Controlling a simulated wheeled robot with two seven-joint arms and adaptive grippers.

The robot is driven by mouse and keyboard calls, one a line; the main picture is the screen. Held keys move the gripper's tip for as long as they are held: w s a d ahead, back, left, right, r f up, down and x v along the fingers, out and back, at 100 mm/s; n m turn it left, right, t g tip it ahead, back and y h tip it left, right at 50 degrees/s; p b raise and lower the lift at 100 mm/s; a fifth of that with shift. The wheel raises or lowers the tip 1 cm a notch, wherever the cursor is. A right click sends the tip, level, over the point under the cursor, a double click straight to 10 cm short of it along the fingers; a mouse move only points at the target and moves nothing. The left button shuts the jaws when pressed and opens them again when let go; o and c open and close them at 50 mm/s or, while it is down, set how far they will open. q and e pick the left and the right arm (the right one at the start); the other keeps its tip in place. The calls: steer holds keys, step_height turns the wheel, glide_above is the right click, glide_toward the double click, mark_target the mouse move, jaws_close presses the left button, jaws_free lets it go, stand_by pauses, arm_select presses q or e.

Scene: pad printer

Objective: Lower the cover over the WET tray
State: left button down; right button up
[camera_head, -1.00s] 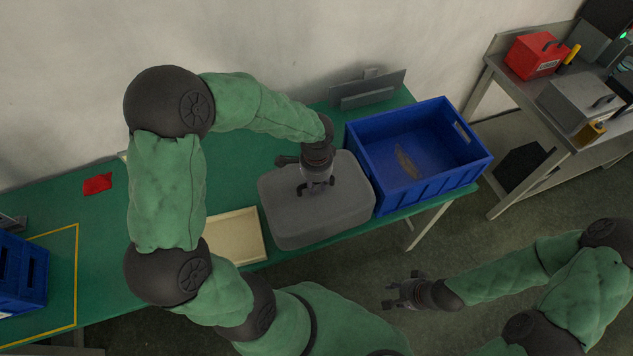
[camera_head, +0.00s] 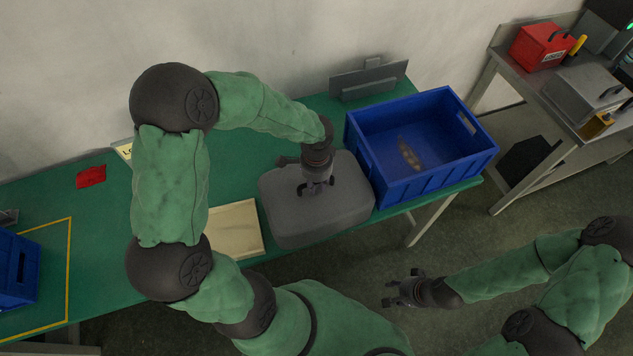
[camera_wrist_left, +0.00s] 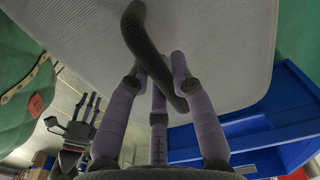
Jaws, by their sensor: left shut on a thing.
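The cover (camera_head: 345,206) is a grey box-like lid with rounded corners, over the green table between a beige tray and a blue crate. My left gripper (camera_head: 317,188) is above its middle, shut on its dark curved handle, which shows in the left wrist view (camera_wrist_left: 150,55). The cover looks about level. No tray shows under it, so the WET tray cannot be made out; whether the cover touches the table is unclear. My right gripper (camera_head: 402,289) is empty, off the table's front edge, with its fingers apart.
The blue crate (camera_head: 395,192) stands close to the cover's right side. The beige tray (camera_head: 236,230) lies just left of it. A grey plate stand (camera_head: 368,80) is behind. A red item (camera_head: 91,176) and another blue crate (camera_head: 17,268) are farther left.

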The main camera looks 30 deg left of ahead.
arm_select(q)
steer(key=shift+f, duration=0.25)
steer(key=shift+c, duration=1)
jaws_free()
steer(key=shift+r+p, duration=3.5)
steer(key=shift+r, duration=1)
